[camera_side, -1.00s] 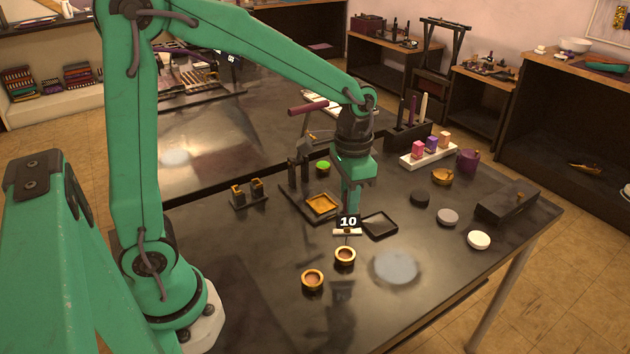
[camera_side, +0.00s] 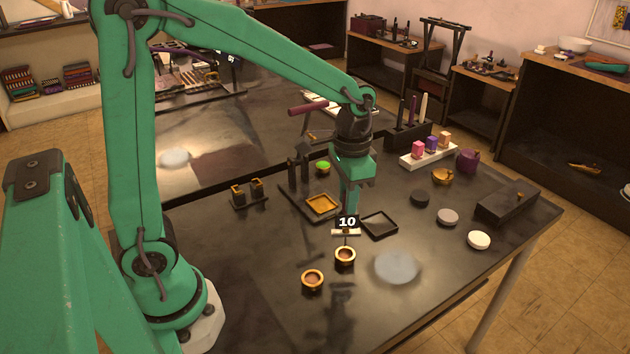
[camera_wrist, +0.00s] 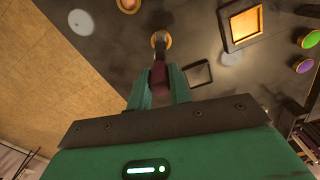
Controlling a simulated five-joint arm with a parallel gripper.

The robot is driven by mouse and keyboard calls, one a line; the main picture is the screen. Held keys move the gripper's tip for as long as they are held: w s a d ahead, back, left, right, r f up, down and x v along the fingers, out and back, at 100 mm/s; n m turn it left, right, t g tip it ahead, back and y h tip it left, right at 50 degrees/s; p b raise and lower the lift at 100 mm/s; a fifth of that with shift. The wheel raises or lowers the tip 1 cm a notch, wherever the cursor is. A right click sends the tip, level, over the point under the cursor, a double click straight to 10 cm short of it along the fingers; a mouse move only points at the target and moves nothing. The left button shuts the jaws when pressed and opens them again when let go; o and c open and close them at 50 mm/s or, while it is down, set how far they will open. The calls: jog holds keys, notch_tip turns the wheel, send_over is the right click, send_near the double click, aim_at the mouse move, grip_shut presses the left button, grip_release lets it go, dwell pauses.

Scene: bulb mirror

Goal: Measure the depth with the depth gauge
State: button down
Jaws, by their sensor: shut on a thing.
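In the side view my gripper (camera_side: 348,208) points down over the dark table, shut on the depth gauge (camera_side: 346,232). The gauge has a pale crossbar, and a display above it reads 10. Its thin probe points down at the nearer-to-centre of two golden rings, this ring (camera_side: 345,256) having a dark reddish inside. In the wrist view my gripper (camera_wrist: 159,88) is shut around the dark red body of the gauge (camera_wrist: 159,74), with its tip over the golden ring (camera_wrist: 160,39). I cannot tell how far the probe is inside. The second golden ring (camera_side: 312,280) stands to the left.
A black square tray (camera_side: 380,225) and a tray with a golden square (camera_side: 321,205) lie close behind the gauge. A pale round patch (camera_side: 397,266) is to the right. Round discs (camera_side: 447,217) and a dark box (camera_side: 507,203) are farther right. The front table is clear.

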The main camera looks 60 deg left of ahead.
jog(key=s+d+r, duration=0.1)
jog(key=s+r, duration=0.3)
jog(key=s, duration=0.5)
jog(key=shift+s+d, duration=0.2)
jog(key=shift+d, duration=0.15)
jog(key=shift+f, duration=0.25)
jog(key=shift+f, duration=2.8)
jog(key=shift+f, duration=2.05)
jog(key=shift+r, duration=3)
